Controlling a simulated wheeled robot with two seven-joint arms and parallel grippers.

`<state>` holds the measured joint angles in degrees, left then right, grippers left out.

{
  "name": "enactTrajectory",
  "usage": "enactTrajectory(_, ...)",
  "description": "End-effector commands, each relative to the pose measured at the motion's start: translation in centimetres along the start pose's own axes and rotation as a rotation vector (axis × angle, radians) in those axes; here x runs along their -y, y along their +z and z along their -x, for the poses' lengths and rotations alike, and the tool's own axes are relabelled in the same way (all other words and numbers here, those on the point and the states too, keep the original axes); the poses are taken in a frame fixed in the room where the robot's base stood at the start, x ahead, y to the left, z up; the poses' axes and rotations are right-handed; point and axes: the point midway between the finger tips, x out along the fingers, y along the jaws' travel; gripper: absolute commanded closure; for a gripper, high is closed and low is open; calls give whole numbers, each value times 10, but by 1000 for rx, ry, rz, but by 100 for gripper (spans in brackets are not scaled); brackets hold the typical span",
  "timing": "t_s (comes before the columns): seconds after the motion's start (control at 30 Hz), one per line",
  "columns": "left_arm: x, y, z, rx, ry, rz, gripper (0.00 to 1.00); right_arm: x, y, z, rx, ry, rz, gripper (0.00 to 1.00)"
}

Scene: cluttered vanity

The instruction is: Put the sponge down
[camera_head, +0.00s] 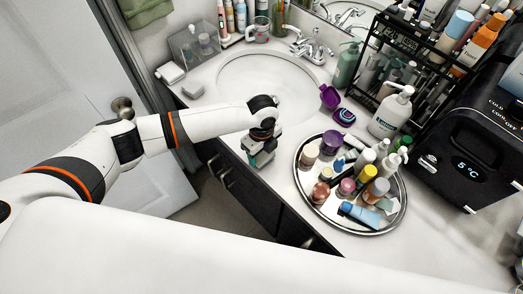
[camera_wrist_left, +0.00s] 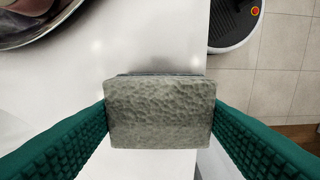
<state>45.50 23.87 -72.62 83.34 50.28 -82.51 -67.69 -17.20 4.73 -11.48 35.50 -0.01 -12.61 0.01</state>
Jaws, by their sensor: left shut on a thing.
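The sponge (camera_wrist_left: 160,112) is a grey-green, rough-textured block. In the left wrist view it sits between the two green ribbed fingers of my left gripper (camera_wrist_left: 160,118), which is shut on it. In the head view my left gripper (camera_head: 260,158) is at the front edge of the white counter (camera_head: 290,140), between the sink and the round tray. The sponge is mostly hidden there by the gripper. I cannot tell whether its underside touches the counter. My right gripper is not in view.
A round metal tray (camera_head: 300,189) crowded with bottles and jars stands close to the right of the gripper. The sink (camera_head: 265,85) lies behind. A purple cup (camera_head: 330,97) and a pump bottle (camera_head: 391,112) stand farther back. Below the counter edge is tiled floor (camera_wrist_left: 285,90).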

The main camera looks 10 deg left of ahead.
Motion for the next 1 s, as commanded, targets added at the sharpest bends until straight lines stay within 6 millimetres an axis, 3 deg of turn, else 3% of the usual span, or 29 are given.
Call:
enactTrajectory(0.1, 0, 0, -9, 0, -1, 0, 56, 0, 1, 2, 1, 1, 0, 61)
enactTrajectory(0.47, 0, 0, -14, 0, 0, 0, 56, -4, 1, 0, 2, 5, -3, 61)
enactTrajectory(0.5, 0, 0, -13, 0, 1, 0, 33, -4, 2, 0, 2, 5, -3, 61)
enactTrajectory(0.6, 0, 0, -13, 0, 0, 0, 16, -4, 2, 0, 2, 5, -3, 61)
enactTrajectory(1.0, 0, 0, -5, 0, 3, 0, 16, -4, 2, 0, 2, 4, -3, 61)
